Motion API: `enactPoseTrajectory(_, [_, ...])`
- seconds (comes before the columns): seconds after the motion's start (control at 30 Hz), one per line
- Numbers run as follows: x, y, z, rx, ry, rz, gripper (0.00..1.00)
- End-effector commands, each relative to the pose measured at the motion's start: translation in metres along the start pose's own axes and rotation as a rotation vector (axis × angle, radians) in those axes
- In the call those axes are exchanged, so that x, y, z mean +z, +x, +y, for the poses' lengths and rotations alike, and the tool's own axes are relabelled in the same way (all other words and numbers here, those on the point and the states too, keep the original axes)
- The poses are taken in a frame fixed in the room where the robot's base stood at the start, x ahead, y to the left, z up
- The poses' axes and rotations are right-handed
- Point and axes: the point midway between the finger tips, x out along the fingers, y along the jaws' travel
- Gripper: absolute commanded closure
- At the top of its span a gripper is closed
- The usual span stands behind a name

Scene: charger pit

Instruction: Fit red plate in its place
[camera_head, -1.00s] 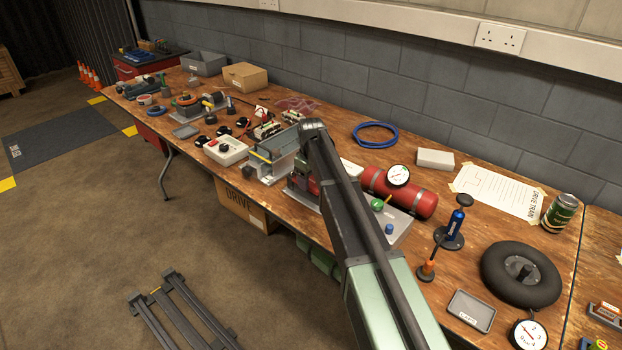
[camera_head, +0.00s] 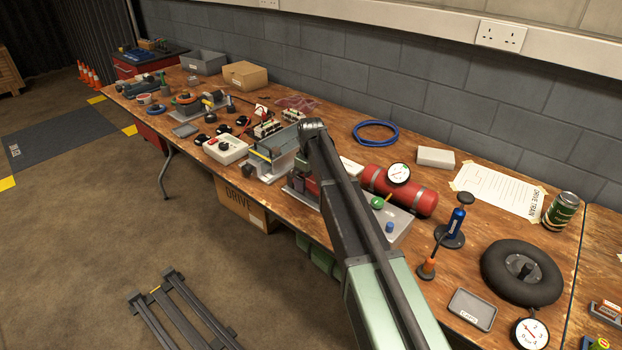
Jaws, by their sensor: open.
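My arm reaches from the bottom middle up over the bench and hides part of it. My gripper is not visible; the upper end of the arm covers the spot. A small red piece (camera_head: 312,187) shows just left of my arm, at a grey base on the bench. I cannot tell whether it is the red plate. A grey metal fixture (camera_head: 272,160) with a yellow strip stands left of it. No place shaped for a plate can be made out clearly.
Right of my arm lie a red cylinder (camera_head: 412,197) with a gauge, a grey box (camera_head: 398,228) with green and blue knobs, and a blue hand pump (camera_head: 455,226). A black wheel (camera_head: 521,272) and a grey tray (camera_head: 473,309) are nearer. A white control box (camera_head: 226,149) stands left.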

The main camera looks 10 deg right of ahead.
Motion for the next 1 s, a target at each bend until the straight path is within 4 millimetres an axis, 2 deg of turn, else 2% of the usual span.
enactPoseTrajectory(0.17, [0.0,-0.037,0.0,0.0,0.0,0.0,0.05])
enactPoseTrajectory(0.3, [0.0,-0.075,0.0,0.0,0.0,0.0,0.05])
enactPoseTrajectory(0.43, [0.0,-0.101,0.0,0.0,0.0,0.0,0.05])
enactPoseTrajectory(0.53, [0.0,-0.108,0.0,0.0,0.0,0.0,0.05])
enactPoseTrajectory(1.0, [0.0,-0.105,0.0,0.0,0.0,0.0,0.05])
